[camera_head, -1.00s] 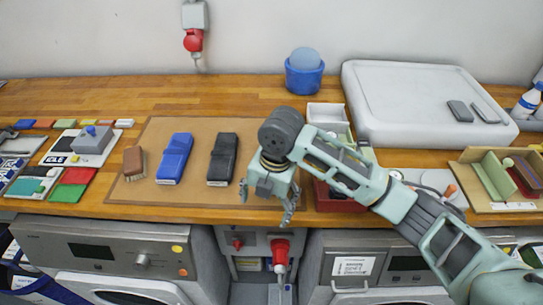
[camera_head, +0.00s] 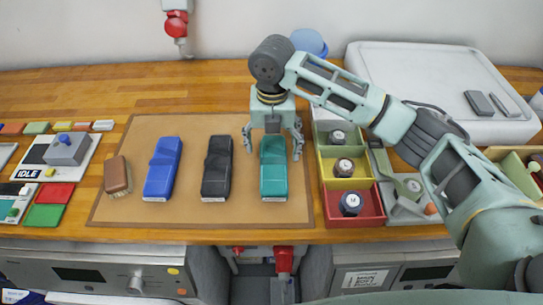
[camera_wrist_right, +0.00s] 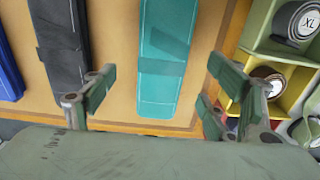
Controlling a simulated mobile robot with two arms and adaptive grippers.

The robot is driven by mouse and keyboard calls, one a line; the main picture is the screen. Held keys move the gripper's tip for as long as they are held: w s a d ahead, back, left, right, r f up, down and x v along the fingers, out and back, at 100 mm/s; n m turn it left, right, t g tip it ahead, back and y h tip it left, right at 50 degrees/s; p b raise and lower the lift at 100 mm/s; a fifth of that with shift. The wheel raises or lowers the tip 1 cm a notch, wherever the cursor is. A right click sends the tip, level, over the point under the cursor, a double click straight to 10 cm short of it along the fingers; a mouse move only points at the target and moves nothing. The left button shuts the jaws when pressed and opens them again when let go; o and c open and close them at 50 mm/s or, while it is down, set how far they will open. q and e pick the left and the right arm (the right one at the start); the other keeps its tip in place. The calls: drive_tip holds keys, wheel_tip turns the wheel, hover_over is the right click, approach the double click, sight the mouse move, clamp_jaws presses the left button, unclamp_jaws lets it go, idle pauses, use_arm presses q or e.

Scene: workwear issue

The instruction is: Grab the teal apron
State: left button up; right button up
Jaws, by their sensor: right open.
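The teal apron (camera_head: 273,172) is a folded, banded bundle at the right end of the brown mat (camera_head: 235,218). My right gripper (camera_head: 272,146) is open above its far part, fingers pointing down, one on each side. In the right wrist view the teal apron (camera_wrist_right: 165,60) lies between the spread fingers (camera_wrist_right: 160,88), and I see no contact. A black folded bundle (camera_head: 217,168) and a blue one (camera_head: 162,168) lie to its left on the mat. My left gripper is not in view.
A brush (camera_head: 117,175) lies at the mat's left end. Right of the teal apron stands a box with green, yellow and red compartments (camera_head: 369,218) holding rolls marked with sizes. A large white slab (camera_head: 425,75) and a blue round container (camera_head: 310,42) are behind.

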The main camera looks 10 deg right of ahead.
sight(273, 159)
drive_tip(key=shift+s+f+p, duration=0.35)
drive_tip(key=shift+s+f, duration=0.05)
drive_tip(key=shift+f, duration=0.35)
wheel_tip(273, 159, down, 3)
drive_tip(key=shift+d+r+p, duration=0.15)
drive_tip(key=shift+p, duration=0.5)
drive_tip(key=shift+w+f, duration=0.15)
drive_tip(key=shift+f, duration=0.8)
drive_tip(key=shift+c, duration=0.3)
drive_tip(key=c, duration=1.4)
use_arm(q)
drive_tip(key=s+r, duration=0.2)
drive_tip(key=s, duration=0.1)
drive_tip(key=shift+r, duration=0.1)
use_arm(e)
drive_tip(key=shift+o, duration=0.2)
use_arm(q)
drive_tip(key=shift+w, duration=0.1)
use_arm(e)
drive_tip(key=shift+r, duration=0.1)
